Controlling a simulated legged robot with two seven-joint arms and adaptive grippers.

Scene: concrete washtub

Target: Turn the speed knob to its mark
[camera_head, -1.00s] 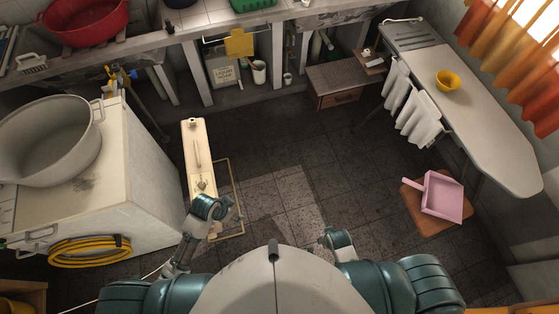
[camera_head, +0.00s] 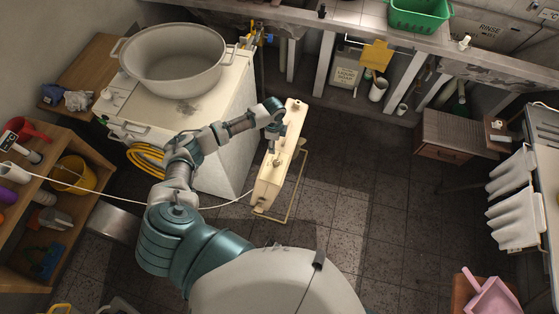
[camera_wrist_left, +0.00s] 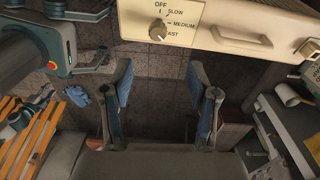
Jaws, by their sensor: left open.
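The cream control panel (camera_head: 266,187) stands beside the white washing tub, seen from above in the head view. In the left wrist view, the round grey speed knob (camera_wrist_left: 158,29) sits on the panel face (camera_wrist_left: 205,22) among the labels OFF, SLOW, MEDIUM and FAST. I cannot tell clearly which label its pointer faces. My left gripper (camera_wrist_left: 160,68) is open and empty, its blue-padded fingers apart from the knob, which appears above and between them. In the head view my left arm reaches over the panel, and its fingers are hard to make out. My right gripper is not clearly in view.
A cream bar handle (camera_wrist_left: 243,42) projects from the panel right of the knob. A large pot (camera_head: 173,62) stands on the washer (camera_head: 215,110) at the left. A thin beige frame (camera_head: 290,205) stands beside the panel. The tiled floor (camera_head: 355,205) to its right is clear.

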